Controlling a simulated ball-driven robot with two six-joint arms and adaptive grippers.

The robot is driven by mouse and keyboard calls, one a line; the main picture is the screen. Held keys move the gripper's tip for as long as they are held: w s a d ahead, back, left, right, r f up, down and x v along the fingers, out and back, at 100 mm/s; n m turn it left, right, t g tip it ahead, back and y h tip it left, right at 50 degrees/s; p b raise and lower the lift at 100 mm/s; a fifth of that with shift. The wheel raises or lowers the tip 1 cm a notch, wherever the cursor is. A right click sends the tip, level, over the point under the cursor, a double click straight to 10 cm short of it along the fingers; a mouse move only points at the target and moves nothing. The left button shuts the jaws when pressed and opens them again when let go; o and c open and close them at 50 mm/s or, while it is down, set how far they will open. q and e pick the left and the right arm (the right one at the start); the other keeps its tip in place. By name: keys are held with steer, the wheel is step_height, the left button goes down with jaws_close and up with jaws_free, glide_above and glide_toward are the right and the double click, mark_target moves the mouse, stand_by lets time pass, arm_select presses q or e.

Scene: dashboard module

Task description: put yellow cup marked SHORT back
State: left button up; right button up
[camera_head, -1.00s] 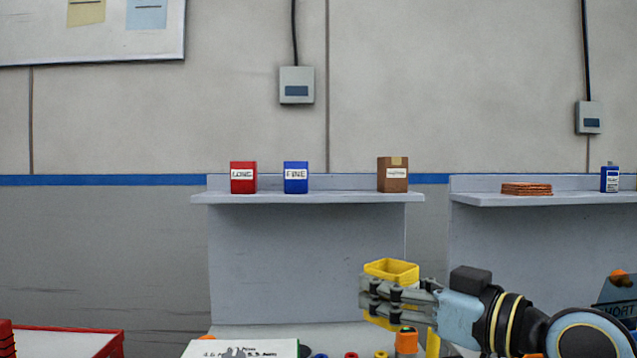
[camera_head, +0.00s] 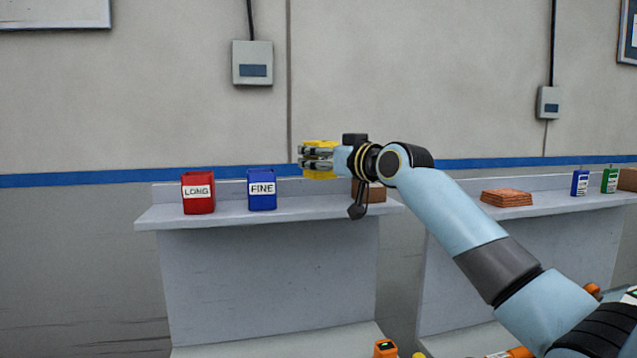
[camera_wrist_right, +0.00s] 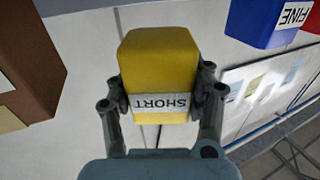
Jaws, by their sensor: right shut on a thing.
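The yellow cup (camera_head: 321,174) marked SHORT is held in my right gripper (camera_head: 317,158), above the left shelf (camera_head: 240,216). In the right wrist view the yellow cup (camera_wrist_right: 160,75) sits between both fingers of the right gripper (camera_wrist_right: 165,95), and its SHORT label reads upside down. In the head view the gripper covers most of the cup. The red cup (camera_head: 198,194) marked LONG and the blue cup (camera_head: 262,190) marked FINE stand on the shelf to the left of it. My left gripper is out of view.
A brown box (camera_head: 376,192) stands on the same shelf, partly behind my right arm. The shelf between the blue cup and the box looks clear. A right shelf (camera_head: 545,204) holds a reddish-brown stack (camera_head: 506,198), a blue bottle (camera_head: 580,183) and a green bottle (camera_head: 609,181).

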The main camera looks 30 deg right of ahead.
step_height(320, 180, down, 5)
steer(key=shift+f, duration=0.2)
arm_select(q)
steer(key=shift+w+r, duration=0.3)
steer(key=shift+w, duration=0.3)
arm_select(e)
steer(key=shift+f, duration=0.1)
steer(key=o, duration=1.4)
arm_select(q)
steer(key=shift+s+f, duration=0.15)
arm_select(e)
steer(key=shift+s, duration=0.1)
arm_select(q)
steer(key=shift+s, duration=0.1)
arm_select(e)
steer(key=s+d, duration=0.1)
steer(key=s, duration=1)
steer(key=shift+s+d+r, duration=0.2)
steer(key=shift+s+d, duration=0.1)
steer(key=shift+s, duration=0.05)
